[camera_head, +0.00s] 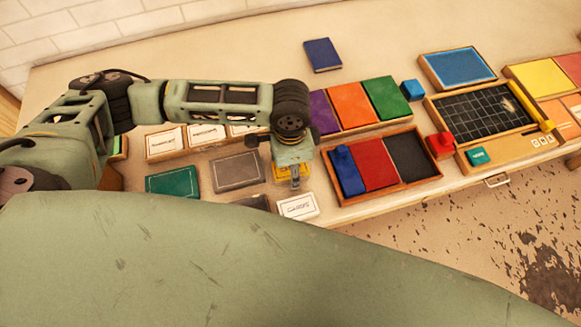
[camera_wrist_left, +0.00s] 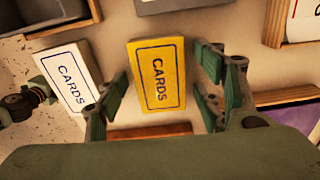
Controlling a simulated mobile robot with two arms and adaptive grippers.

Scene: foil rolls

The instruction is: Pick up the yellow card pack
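The yellow card pack (camera_wrist_left: 157,72), marked "CARDS", lies face up on the table in the left wrist view. My left gripper (camera_wrist_left: 161,88) is open, with one finger on each side of the pack in the picture. I cannot tell whether the fingers touch it. In the head view, my left gripper (camera_head: 295,183) points down over the yellow card pack (camera_head: 280,171) and hides much of it. A white card pack (camera_wrist_left: 68,76) lies beside it, just outside one finger; it also shows in the head view (camera_head: 298,207).
A wooden tray (camera_head: 393,189) with blue, red and dark panels stands close right of the gripper. Green (camera_head: 172,183) and grey-brown (camera_head: 238,171) packs lie to the left. A blue book (camera_head: 322,55) lies at the back, with bare table around it.

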